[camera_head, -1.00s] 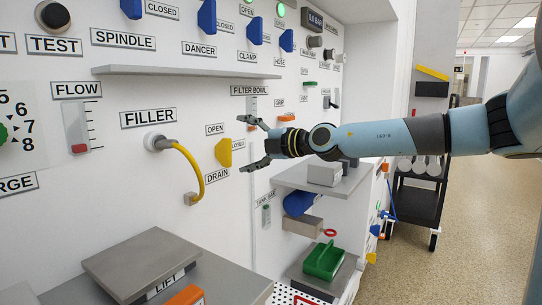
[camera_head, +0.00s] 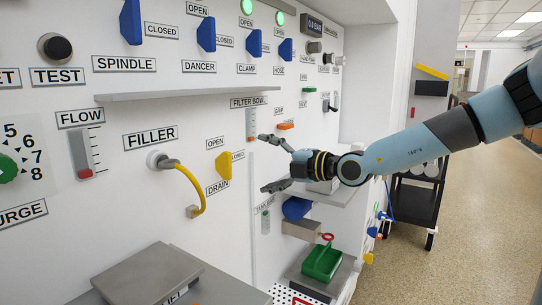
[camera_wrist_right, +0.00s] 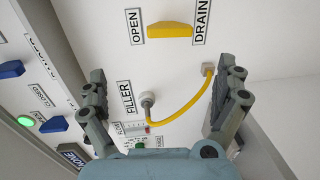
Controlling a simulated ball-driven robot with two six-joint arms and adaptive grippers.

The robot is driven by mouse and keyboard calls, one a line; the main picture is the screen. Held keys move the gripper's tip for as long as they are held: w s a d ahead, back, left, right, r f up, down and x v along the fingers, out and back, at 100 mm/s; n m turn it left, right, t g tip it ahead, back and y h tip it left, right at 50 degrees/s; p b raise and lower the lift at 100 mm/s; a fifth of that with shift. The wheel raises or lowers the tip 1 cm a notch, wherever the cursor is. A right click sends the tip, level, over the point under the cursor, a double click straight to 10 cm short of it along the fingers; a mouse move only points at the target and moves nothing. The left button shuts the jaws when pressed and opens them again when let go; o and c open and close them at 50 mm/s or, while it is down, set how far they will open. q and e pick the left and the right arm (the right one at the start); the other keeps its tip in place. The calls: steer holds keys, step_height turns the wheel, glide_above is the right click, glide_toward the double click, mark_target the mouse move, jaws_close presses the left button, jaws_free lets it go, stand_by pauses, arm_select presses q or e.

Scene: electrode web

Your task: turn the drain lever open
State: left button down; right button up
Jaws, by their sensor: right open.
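The yellow drain lever (camera_head: 223,165) is on the white wall panel, between the OPEN label (camera_head: 216,141), the CLOSED label (camera_head: 238,155) and the DRAIN label (camera_head: 217,187). In the right wrist view the drain lever (camera_wrist_right: 169,31) shows at the top, beyond the fingers. My right gripper (camera_head: 272,164) is open and empty, to the right of the lever and apart from it, with its fingers pointing left. In the wrist view its two fingers (camera_wrist_right: 162,95) stand wide apart. My left gripper is not in view.
A yellow hose (camera_head: 190,178) loops from the FILLER port below left of the lever. A grey shelf (camera_head: 185,92) juts out above. A grey lift platform (camera_head: 150,272) stands below. A dark cart (camera_head: 415,200) stands beyond my arm.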

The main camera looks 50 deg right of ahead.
steer(key=shift+s, duration=0.45)
